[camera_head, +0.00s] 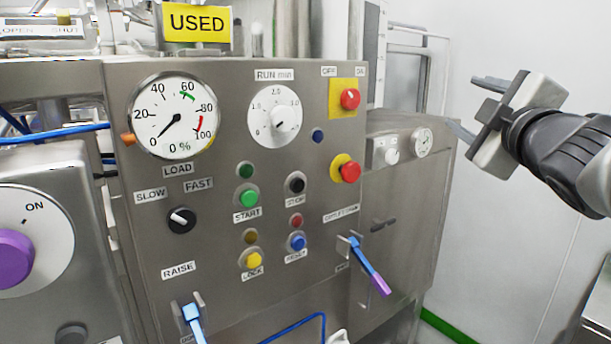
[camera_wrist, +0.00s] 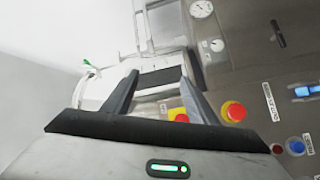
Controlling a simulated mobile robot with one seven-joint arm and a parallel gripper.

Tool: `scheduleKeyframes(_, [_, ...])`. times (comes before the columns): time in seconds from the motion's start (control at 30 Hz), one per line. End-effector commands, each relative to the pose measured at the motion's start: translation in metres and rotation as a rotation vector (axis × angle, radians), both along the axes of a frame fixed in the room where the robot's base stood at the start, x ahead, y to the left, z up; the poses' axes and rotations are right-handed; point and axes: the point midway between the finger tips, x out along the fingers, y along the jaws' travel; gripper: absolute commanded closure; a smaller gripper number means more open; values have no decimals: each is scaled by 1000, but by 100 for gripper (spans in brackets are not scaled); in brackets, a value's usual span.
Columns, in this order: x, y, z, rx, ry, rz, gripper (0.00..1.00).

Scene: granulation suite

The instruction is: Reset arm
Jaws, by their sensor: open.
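My gripper (camera_head: 474,103) is at the right of the head view, in front of the pale wall and to the right of the machine's control panel (camera_head: 225,105). Its two fingers are apart and point left toward the panel. In the wrist view my gripper (camera_wrist: 158,82) shows two dark fingers spread, with nothing between them that it holds. It touches nothing that I can see. My dark arm link reaches in from the right edge.
The panel carries a load gauge (camera_head: 173,116), a RUN dial (camera_head: 274,116), red buttons (camera_head: 350,98) on yellow plates, several small buttons and a blue-purple lever (camera_head: 369,267). A purple knob (camera_head: 12,258) is at left. A grey cabinet (camera_head: 597,320) stands lower right.

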Motion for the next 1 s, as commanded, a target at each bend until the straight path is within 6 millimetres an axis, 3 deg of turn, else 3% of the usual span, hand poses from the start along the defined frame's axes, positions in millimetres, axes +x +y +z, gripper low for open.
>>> scheduleKeyframes(0.17, [-42, 7, -106, 497, 284, -234, 47])
scheduleKeyframes(0.3, [-92, 43, -190, 774, 540, -363, 47])
scheduleKeyframes(0.4, [-131, 74, -236, 910, 709, -430, 47])
scheduleKeyframes(0.6, [-213, 136, -300, 1093, 1029, -544, 47])
scheduleKeyframes(0.63, [-208, 133, -265, 1092, 1013, -540, 47])
scheduleKeyframes(1.0, [-206, 130, -121, 1085, 1007, -540, 47])
